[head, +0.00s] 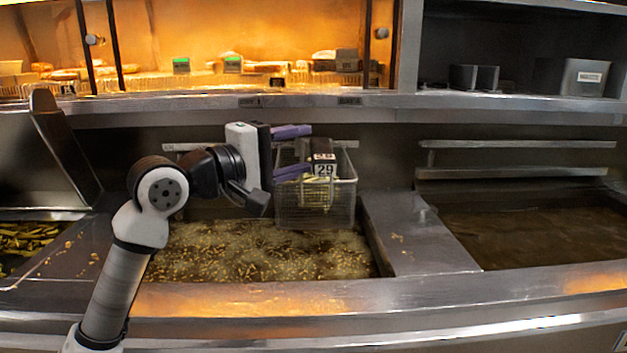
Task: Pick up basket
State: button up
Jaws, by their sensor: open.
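A wire fry basket (342,208) hangs at the back of the middle fryer vat, above the bubbling oil. A dark piece with a white label reading 29 (325,169) stands at its front top. My gripper (308,152) is open, with two purple fingers pointing right. The fingers overlap the basket's upper left part in the picture, one above the other, near the dark labelled piece. I cannot tell whether they touch it.
The middle vat (250,255) holds bubbling oil with bits in it. A steel divider (420,240) separates it from the right vat (540,235). A lit food shelf (240,100) runs above. A tilted steel panel (45,155) stands at left.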

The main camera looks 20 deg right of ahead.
jog(key=x, duration=0.3)
jog(key=shift+w+d+p, duration=0.1)
jog(key=shift+d+p, duration=0.2)
jog(key=shift+p, duration=0.05)
grip_shut()
